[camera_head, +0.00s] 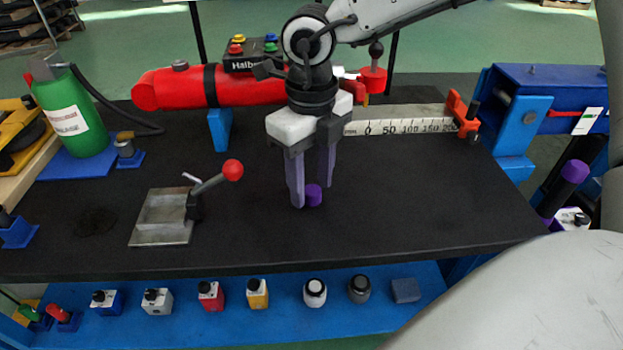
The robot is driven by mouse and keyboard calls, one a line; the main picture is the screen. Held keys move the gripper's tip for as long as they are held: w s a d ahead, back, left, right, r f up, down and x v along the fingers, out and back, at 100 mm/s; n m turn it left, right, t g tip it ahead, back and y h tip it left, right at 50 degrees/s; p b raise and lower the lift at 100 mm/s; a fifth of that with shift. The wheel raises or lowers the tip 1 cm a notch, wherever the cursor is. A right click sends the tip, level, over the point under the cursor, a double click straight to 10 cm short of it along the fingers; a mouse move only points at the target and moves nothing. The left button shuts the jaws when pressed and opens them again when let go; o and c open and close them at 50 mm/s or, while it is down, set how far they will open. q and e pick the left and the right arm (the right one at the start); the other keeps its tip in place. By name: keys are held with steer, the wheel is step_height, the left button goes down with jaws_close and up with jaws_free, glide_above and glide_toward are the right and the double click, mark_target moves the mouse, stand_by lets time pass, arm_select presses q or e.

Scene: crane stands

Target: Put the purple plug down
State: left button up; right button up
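The purple plug (313,196) is a small upright cylinder on the black tabletop, near the middle of the view. My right gripper (313,194) points straight down over it, with one finger on each side of the plug. The fingers stand wider apart than the plug, so the gripper looks open around it. The near finger covers the plug's left edge, and whether it touches cannot be told. My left gripper is not in view.
A red cylinder (255,92), a ruler (395,124) and a blue beam (540,95) lie behind. A steel plate with a red-knobbed lever (163,218) stands left. Tabletop right of the plug (430,210) is clear.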

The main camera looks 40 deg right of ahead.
mark_target(312, 189)
steer(key=shift+r, duration=0.1)
step_height(312, 189, up, 12)
steer(key=p, duration=0.1)
stand_by(0.4)
